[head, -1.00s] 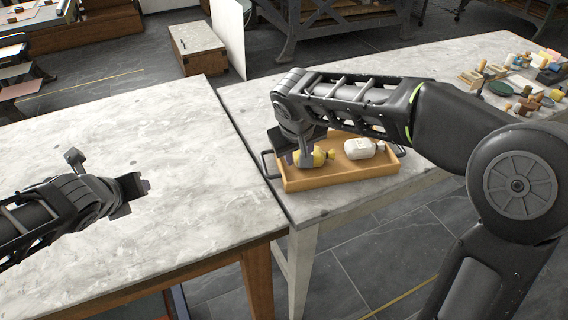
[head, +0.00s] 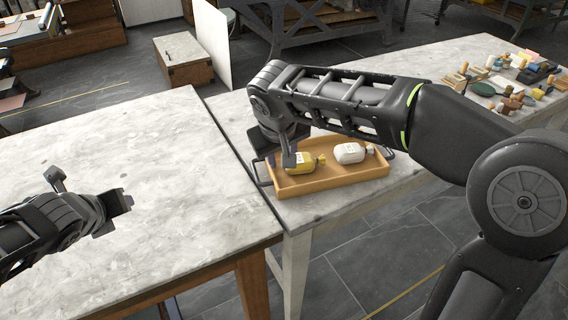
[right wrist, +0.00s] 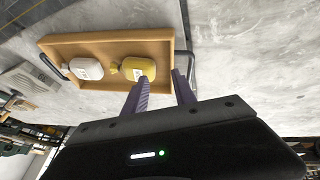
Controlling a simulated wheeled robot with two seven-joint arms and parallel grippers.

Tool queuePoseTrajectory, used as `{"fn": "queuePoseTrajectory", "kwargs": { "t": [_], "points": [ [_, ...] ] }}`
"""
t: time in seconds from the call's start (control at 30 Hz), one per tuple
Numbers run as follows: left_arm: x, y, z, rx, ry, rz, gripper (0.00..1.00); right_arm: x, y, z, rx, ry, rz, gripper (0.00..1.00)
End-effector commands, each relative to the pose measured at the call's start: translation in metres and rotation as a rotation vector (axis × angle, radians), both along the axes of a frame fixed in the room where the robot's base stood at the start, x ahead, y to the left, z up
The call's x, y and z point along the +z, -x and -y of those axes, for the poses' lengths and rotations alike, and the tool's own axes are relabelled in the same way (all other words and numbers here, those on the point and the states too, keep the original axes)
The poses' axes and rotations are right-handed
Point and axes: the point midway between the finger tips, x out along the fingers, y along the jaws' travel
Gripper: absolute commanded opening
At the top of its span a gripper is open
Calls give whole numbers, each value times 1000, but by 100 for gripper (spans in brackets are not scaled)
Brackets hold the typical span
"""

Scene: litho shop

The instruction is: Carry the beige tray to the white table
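The beige tray (head: 335,182) rests on the stone-topped table with pale legs (head: 335,205), near that table's left end. My right gripper (head: 288,160) is at the tray's left end. In the right wrist view its fingers (right wrist: 160,90) are apart, close to the tray's dark handle (right wrist: 190,66); I cannot tell whether the handle lies between them. My left gripper (head: 122,203) is over the brown-legged table (head: 150,150), away from the tray; its opening is unclear.
The brown-legged table has a bare pale stone top and stands beside the tray's table, with a narrow seam between. Several small tools and a green disc (head: 482,89) lie at the far right. A low cabinet (head: 183,60) stands behind.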

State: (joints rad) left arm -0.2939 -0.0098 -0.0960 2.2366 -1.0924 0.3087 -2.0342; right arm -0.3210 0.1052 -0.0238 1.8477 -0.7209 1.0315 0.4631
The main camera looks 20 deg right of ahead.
Motion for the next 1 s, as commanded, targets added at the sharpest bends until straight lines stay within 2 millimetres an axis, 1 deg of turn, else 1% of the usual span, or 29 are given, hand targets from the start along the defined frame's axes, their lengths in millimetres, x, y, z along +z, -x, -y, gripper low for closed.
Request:
{"fn": "queuePoseTrajectory", "kwargs": {
  "t": [0.03, 0.2, 0.3, 0.4, 0.53, 1.0],
  "points": [
    [0, 0, 0, 0, 0, 0, 32, 11, 4, -2, 1, -1, 4, 32],
    [0, 0, 0, 0, 0, 0, 32, 43, 18, -8, 0, -2, 4, 32],
    [0, 0, 0, 0, 0, 0, 32, 57, 24, -12, 0, -2, 3, 32],
    [0, 0, 0, 0, 0, 0, 32, 66, 28, -13, 0, -2, 1, 32],
    [0, 0, 0, 0, 0, 0, 32, 70, 31, -14, -1, -1, 0, 32],
    [1, 0, 0, 0, 0, 0, 32, 71, 31, -14, -1, -1, -1, 32]
  ]
}}
